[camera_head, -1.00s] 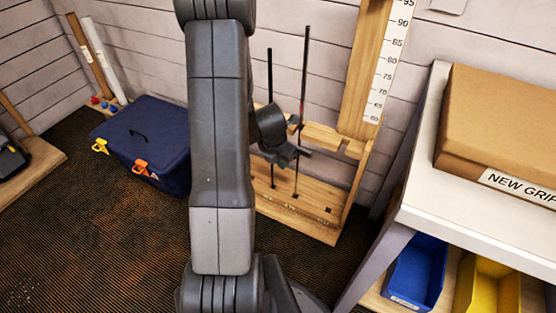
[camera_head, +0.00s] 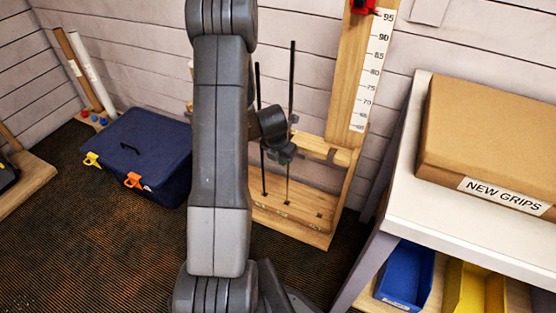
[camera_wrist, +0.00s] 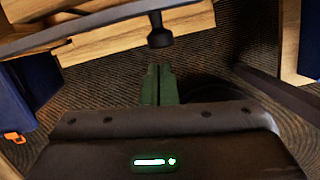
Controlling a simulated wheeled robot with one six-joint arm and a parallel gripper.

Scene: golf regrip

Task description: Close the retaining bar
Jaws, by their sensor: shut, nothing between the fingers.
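A wooden rack (camera_head: 275,222) stands on the floor at the centre right of the head view, with thin dark shafts (camera_head: 291,80) upright in it. A wooden crosspiece (camera_head: 325,150), seemingly the retaining bar, runs along its upper part, partly behind my gripper (camera_head: 287,154). In the wrist view, wooden pieces (camera_wrist: 130,38) cross the top and a dark knob (camera_wrist: 159,37) hangs just beyond my fingertips (camera_wrist: 160,72). The fingers are together and empty, apparently apart from the knob. Whether the bar is seated in the rack I cannot tell.
A white table with a cardboard box (camera_head: 480,135) labelled NEW GRIPS stands close on the right, blue (camera_head: 405,275) and yellow bins below. A blue chest (camera_head: 140,150) sits left of my arm. A ruler post (camera_head: 372,70) rises behind the rack. Carpet is free at lower left.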

